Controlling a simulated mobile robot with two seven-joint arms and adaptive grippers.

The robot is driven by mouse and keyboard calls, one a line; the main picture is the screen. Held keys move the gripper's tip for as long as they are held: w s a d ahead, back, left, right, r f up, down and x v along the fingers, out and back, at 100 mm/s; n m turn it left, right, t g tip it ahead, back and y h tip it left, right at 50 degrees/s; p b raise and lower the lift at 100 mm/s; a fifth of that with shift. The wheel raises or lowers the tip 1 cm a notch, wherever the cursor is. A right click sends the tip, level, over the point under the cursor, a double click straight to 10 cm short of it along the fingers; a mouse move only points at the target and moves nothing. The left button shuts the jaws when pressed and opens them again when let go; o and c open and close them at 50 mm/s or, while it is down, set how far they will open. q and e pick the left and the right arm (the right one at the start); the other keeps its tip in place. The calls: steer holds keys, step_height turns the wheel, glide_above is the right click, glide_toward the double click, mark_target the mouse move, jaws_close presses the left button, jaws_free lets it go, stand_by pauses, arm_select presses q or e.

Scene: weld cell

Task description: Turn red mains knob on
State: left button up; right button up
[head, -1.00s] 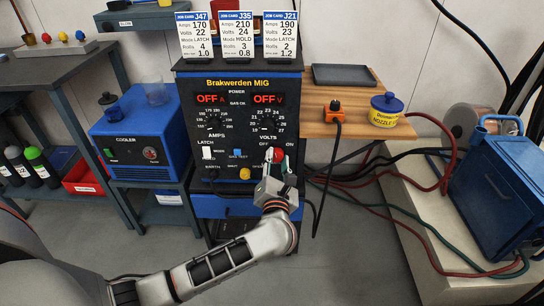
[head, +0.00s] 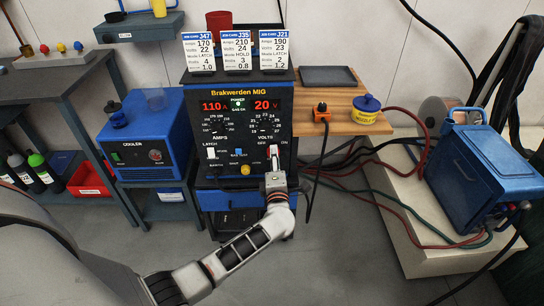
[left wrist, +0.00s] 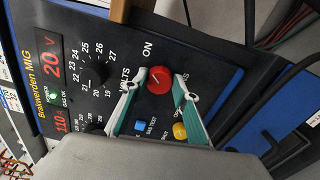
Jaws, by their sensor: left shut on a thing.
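The red mains knob (head: 273,150) is on the lower right of the front panel of the Brakwerden MIG welder (head: 240,84). In the left wrist view the knob (left wrist: 159,79) lies between the fingertips of my left gripper (left wrist: 158,84), by the ON mark. My left gripper (head: 274,161) is shut on it, partly covering it in the head view. The displays (head: 239,106) read 110 A and 20 V, and a green power light (left wrist: 53,97) is lit. My right gripper is not in view.
A yellow push button (head: 245,170) and a blue rocker (head: 240,153) sit close by on the panel. Job cards (head: 236,51) stand on top.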

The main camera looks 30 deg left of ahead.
arm_select(q)
steer(key=shift+m+p, duration=0.3)
steer(key=shift+m, duration=0.4)
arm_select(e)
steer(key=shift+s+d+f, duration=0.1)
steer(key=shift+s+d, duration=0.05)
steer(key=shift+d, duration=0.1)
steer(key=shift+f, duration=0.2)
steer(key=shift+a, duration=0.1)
arm_select(q)
steer(key=o, duration=1.1)
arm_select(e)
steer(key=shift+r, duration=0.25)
arm_select(q)
steer(key=v, duration=1.2)
